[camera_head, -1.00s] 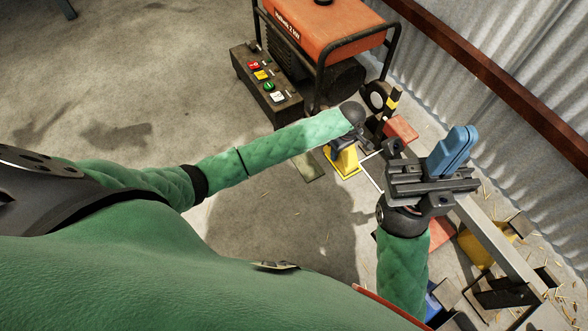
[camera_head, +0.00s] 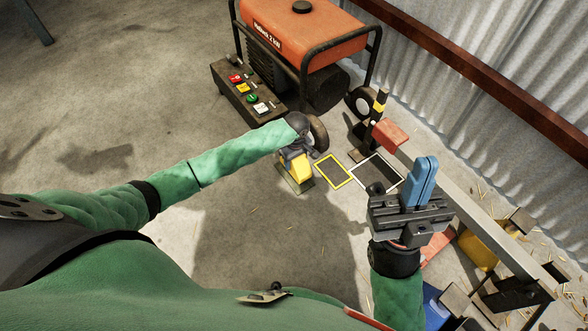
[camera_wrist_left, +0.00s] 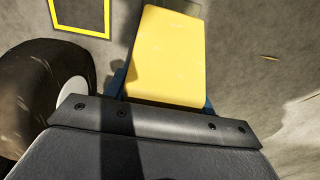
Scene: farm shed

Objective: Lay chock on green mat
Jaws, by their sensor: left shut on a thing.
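My left gripper (camera_head: 293,152) is shut on the yellow chock (camera_head: 301,167). The chock also shows in the left wrist view (camera_wrist_left: 165,55), between blue finger edges. A dull green mat (camera_head: 305,188) lies on the floor under the chock in the head view, partly hidden by it. I cannot tell whether the chock touches the mat. My right gripper (camera_head: 423,182) is raised at the right, its blue fingers together with nothing visible between them.
A yellow-outlined rectangle (camera_head: 334,171) and a white-outlined one (camera_head: 378,173) lie right of the chock. An orange generator (camera_head: 300,40) with a control box (camera_head: 250,92) and wheels stands behind. A red-ended beam (camera_head: 440,175) runs along the right. Floor at the left is clear.

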